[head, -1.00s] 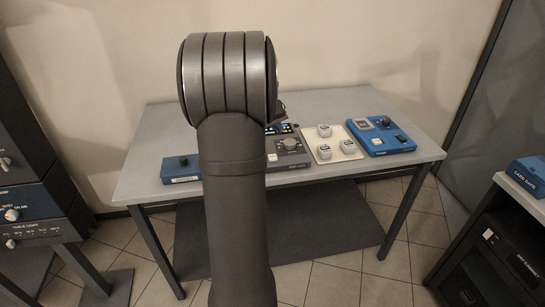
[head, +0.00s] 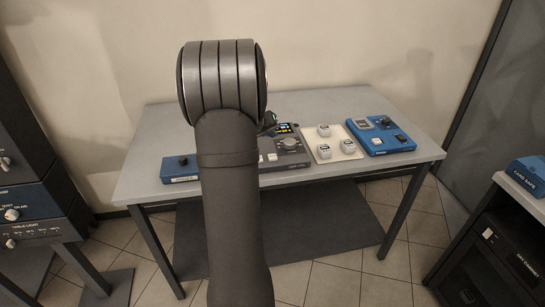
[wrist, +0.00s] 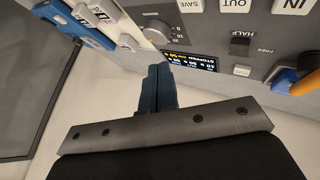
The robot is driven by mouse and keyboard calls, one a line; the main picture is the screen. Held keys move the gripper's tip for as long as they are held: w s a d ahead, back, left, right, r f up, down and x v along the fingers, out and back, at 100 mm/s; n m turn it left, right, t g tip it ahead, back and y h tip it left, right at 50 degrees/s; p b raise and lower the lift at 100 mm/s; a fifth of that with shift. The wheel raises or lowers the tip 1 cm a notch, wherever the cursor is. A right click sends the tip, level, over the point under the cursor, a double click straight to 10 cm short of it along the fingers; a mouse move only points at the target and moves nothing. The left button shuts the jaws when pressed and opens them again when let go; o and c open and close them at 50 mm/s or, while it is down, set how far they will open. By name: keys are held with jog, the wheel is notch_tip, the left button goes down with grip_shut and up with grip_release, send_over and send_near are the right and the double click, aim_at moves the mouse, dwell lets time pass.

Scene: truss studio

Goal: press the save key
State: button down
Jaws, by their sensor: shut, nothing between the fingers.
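The save key (wrist: 190,5) is a pale key with "SAVE" printed upside down, cut off by the top edge of the wrist view. It is on the grey console (head: 291,160), which stands on the table. My gripper (wrist: 160,70) is shut and empty. Its blue-grey fingertips point toward the console beside the small lit display (wrist: 191,62), and the save key lies beyond them, up and to the right in the wrist view. In the head view my arm hides most of the gripper and the console's left part; I cannot make out the save key there.
A cream tray (head: 350,149) with grey blocks and a blue device (head: 378,145) stand right of the console.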

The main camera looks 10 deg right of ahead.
aim_at(271, 158)
jog(key=shift+f, duration=3.25)
jog(key=shift+f, duration=0.1)
jog(key=shift+f, duration=0.35)
jog(key=shift+f, duration=0.45)
jog(key=shift+r, duration=0.9)
jog(key=shift+r, duration=2.5)
jog(key=shift+f, duration=0.1)
